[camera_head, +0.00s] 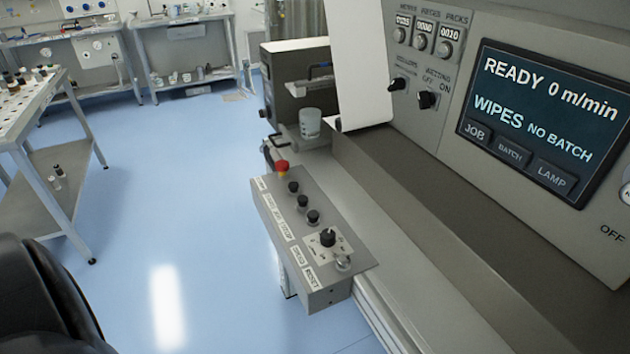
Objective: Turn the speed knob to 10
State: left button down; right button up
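A grey sloped control box (270,215) stands out from the front of the machine, in the middle of the head view. Near its front end is a black rotary knob (328,237) on a pale square dial plate (322,251). It appears to be the speed knob; the scale marks are too small to read. The machine's screen (540,118) reads READY 0 m/min, WIPES, NO BATCH. Neither of my grippers shows. A dark rounded part of my own arm or body fills the lower left corner, well apart from the box.
The box also carries a red button (282,168), several black buttons and a silver one (343,263). Counters (422,42) and two black switches (427,99) sit on the upper panel. A clear cup (310,124) stands behind. Blue floor (180,220) is free left of the box.

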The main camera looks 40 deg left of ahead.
aim_at(328, 239)
jog(key=u, duration=1.2)
